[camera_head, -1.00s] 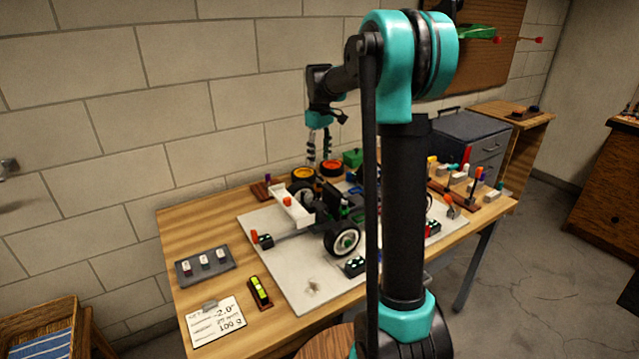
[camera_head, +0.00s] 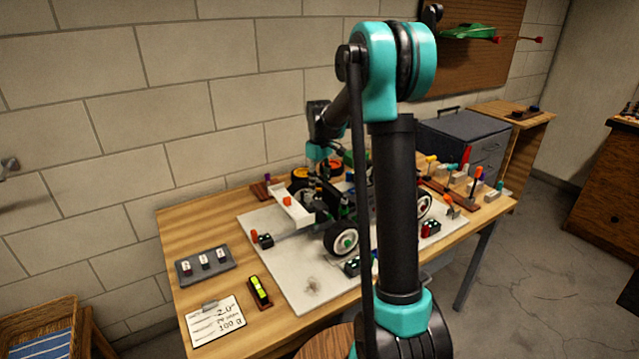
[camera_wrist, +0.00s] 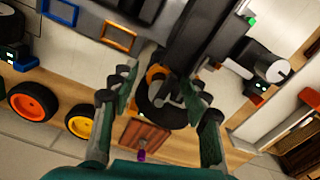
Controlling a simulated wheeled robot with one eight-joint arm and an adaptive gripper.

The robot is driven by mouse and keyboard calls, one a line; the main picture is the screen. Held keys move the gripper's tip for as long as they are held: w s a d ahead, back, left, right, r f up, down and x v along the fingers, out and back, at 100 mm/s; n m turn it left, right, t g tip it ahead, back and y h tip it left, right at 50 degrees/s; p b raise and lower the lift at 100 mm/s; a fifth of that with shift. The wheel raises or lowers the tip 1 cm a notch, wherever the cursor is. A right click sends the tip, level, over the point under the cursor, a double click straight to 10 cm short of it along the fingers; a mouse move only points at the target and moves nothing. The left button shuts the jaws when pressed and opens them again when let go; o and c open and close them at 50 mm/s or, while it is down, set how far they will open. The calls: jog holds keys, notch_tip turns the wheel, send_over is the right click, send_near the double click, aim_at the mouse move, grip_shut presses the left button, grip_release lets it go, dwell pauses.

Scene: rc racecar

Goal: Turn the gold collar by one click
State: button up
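The racecar (camera_head: 335,215) stands on a light board (camera_head: 280,275) on the workbench. My gripper (camera_wrist: 160,105) is open in the wrist view, its two fingers spread on either side of a round black part (camera_wrist: 165,108) of the car. A gold-orange curved edge (camera_wrist: 155,74) shows just beyond that part, between the fingers; I cannot tell for sure whether it is the gold collar. No finger contact with it is visible. In the head view, my gripper is low behind the car's rear, its fingertips hidden.
Loose orange (camera_wrist: 33,101) and yellow (camera_wrist: 82,122) wheels lie beside my left finger. A grey tray (camera_head: 205,263), a yellow level (camera_head: 259,291) and a written card (camera_head: 217,320) lie at the bench's left.

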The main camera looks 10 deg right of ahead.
grip_shut()
jog(key=m, duration=0.4)
jog(key=shift+a+m, duration=0.1)
jog(key=shift+m, duration=1.9)
jog(key=shift+o, duration=0.4)
grip_release()
